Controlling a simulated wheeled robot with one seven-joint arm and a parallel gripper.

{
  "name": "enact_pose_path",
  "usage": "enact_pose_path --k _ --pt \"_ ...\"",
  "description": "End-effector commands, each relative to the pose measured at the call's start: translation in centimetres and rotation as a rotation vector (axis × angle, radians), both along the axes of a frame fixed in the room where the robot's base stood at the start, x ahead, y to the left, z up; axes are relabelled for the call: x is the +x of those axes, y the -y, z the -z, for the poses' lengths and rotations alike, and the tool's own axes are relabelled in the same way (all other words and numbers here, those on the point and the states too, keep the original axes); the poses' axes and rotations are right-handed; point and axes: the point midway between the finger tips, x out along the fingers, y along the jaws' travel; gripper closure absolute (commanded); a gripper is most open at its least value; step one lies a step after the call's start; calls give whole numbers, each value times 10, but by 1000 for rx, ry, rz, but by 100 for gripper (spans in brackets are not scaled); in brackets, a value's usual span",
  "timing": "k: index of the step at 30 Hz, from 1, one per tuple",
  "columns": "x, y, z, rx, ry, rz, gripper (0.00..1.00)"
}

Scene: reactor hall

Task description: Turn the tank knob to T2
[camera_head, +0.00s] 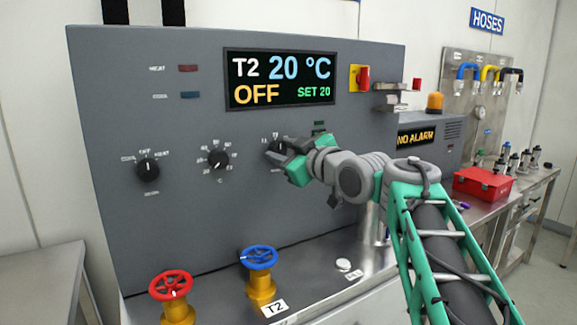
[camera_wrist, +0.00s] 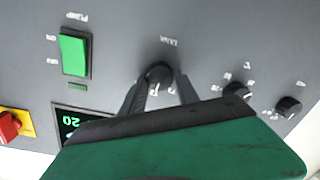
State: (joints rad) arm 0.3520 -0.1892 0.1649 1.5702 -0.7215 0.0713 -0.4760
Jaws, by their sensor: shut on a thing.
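The tank knob (camera_head: 275,147) is a small black dial on the grey panel, the third dial from the left, partly hidden behind my gripper. In the wrist view the tank knob (camera_wrist: 160,72) sits between my two dark fingers, with a TANK label on one side and small position marks on the other. Its exact pointer direction is hard to tell. My gripper (camera_head: 284,158) is at the panel, shut on the tank knob; its fingers (camera_wrist: 158,92) lie on either side of it. The display (camera_head: 281,79) reads T2, 20 °C, OFF, SET 20.
To the left are the temperature knob (camera_head: 218,159) and the mode knob (camera_head: 147,170). Red (camera_head: 171,285) and blue (camera_head: 259,257) valve wheels stand below. A green pump switch (camera_wrist: 74,55) and a red-and-yellow switch (camera_head: 361,78) are nearby. A red box (camera_head: 482,184) sits at right.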

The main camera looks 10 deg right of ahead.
Motion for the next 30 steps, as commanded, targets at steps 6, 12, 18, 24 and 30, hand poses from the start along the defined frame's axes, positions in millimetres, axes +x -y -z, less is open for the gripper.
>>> enact_pose_path --k 6,12,18,24,30 --pt "1 2 2 -69 23 6 100" --pt "1 2 0 -91 30 7 100" --pt "1 2 -1 -92 31 8 100" --pt "1 3 -1 -92 31 8 57" --pt "1 0 0 -92 30 2 42"
